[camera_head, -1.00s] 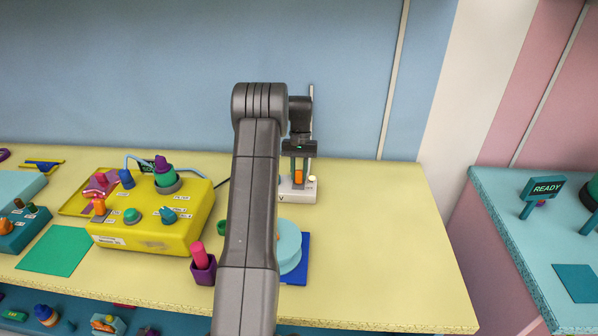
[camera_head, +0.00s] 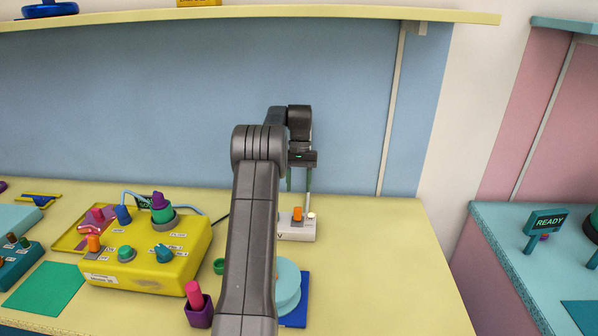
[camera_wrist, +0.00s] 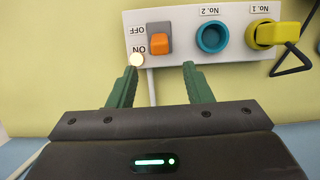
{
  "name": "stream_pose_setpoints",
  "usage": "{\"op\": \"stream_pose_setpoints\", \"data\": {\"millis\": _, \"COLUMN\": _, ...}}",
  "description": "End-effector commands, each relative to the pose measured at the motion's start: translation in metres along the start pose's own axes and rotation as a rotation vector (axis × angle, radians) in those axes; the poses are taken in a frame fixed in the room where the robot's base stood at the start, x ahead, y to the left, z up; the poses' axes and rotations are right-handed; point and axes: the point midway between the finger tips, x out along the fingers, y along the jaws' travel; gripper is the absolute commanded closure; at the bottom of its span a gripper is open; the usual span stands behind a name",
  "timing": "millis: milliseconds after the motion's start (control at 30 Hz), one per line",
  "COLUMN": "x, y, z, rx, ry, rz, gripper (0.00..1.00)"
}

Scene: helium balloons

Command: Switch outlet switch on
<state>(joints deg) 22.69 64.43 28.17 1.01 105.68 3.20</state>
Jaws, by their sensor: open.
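The white outlet strip (camera_head: 302,234) stands at the back of the yellow table; it also fills the top of the wrist view (camera_wrist: 187,52). Its orange switch (camera_wrist: 159,45) sits toward the end marked ON, with a grey part bare toward OFF. A small round lamp (camera_wrist: 136,60) beside ON looks pale and bright. The switch also shows in the head view (camera_head: 297,214). My gripper (camera_wrist: 160,82) is open and empty. Its green fingers point at the strip, one on each side of the switch in the picture, apart from it.
A teal socket (camera_wrist: 212,37) is empty; a yellow plug (camera_wrist: 272,33) with a dark cable sits in the other. A yellow control box (camera_head: 150,258), a purple holder (camera_head: 199,314) and a pale blue disc (camera_head: 287,286) are nearby. A blue wall (camera_head: 350,130) stands behind; table right of the strip is clear.

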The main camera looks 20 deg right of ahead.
Motion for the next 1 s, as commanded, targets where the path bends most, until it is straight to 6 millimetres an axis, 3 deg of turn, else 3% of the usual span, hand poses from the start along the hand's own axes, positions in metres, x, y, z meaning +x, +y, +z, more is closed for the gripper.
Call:
{"op": "stream_pose_setpoints", "data": {"millis": 200, "x": -0.034, "y": 0.000, "z": 0.000, "rx": 0.000, "ry": 0.003, "rz": 0.000, "gripper": 0.55}}
{"op": "stream_pose_setpoints", "data": {"millis": 400, "x": -0.049, "y": 0.000, "z": 0.000, "rx": 0.000, "ry": 0.000, "rz": 0.000, "gripper": 0.55}}
{"op": "stream_pose_setpoints", "data": {"millis": 1000, "x": -0.052, "y": 0.000, "z": 0.000, "rx": 0.000, "ry": 0.000, "rz": 0.000, "gripper": 0.55}}
